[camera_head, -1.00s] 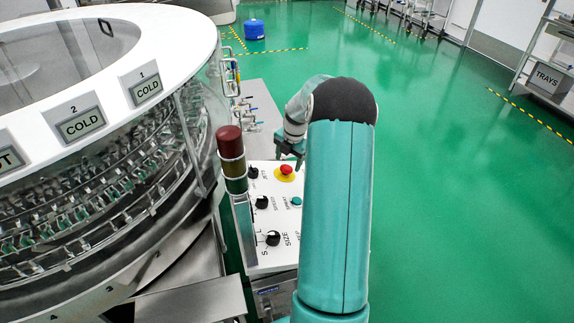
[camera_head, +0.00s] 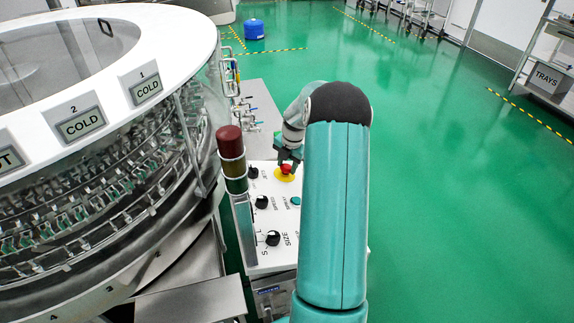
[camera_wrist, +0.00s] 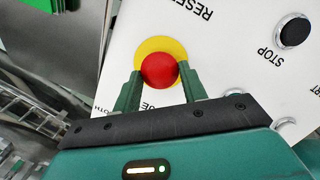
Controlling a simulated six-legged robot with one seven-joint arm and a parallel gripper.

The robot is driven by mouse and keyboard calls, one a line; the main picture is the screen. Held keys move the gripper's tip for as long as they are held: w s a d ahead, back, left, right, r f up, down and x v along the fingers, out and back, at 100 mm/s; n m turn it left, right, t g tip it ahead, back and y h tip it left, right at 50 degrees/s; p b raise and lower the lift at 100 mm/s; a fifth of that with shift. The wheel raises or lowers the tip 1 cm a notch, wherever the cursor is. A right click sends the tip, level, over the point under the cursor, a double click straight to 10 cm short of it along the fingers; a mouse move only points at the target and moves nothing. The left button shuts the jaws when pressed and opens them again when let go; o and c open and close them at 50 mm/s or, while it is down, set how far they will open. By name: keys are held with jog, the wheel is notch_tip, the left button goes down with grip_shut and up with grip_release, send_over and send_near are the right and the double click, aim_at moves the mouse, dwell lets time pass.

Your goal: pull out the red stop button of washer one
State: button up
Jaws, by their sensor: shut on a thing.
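The red stop button (camera_head: 286,169) sits on a yellow disc (camera_head: 279,177) on the white control panel (camera_head: 265,222) beside the washer (camera_head: 185,55). In the wrist view the round red button (camera_wrist: 159,70) shows between the two green fingers of my gripper (camera_wrist: 160,82), in front of its yellow disc (camera_wrist: 147,47). My gripper (camera_head: 286,165) is over the button in the head view, with its fingers shut on the button's sides. The far side of the button's base is hidden.
A red, amber and green signal tower (camera_head: 231,160) stands at the panel's left edge. Black knobs (camera_head: 273,238) and a green button (camera_head: 295,201) are on the panel. A black STOP button (camera_wrist: 294,31) is near the gripper. Green floor (camera_head: 450,200) lies open to the right.

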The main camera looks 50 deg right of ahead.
jog(key=shift+d+r, duration=0.25)
jog(key=shift+r, duration=0.6)
jog(key=o, duration=1.4)
jog(key=shift+s+r, duration=0.1)
jog(key=shift+s, duration=0.05)
jog(key=r, duration=0.4)
jog(key=s+r, duration=0.1)
jog(key=r, duration=0.4)
jog(key=s+r, duration=0.1)
jog(key=r, duration=0.3)
jog(key=shift+d+r, duration=0.15)
jog(key=shift+r, duration=0.05)
jog(key=shift+s, duration=0.15)
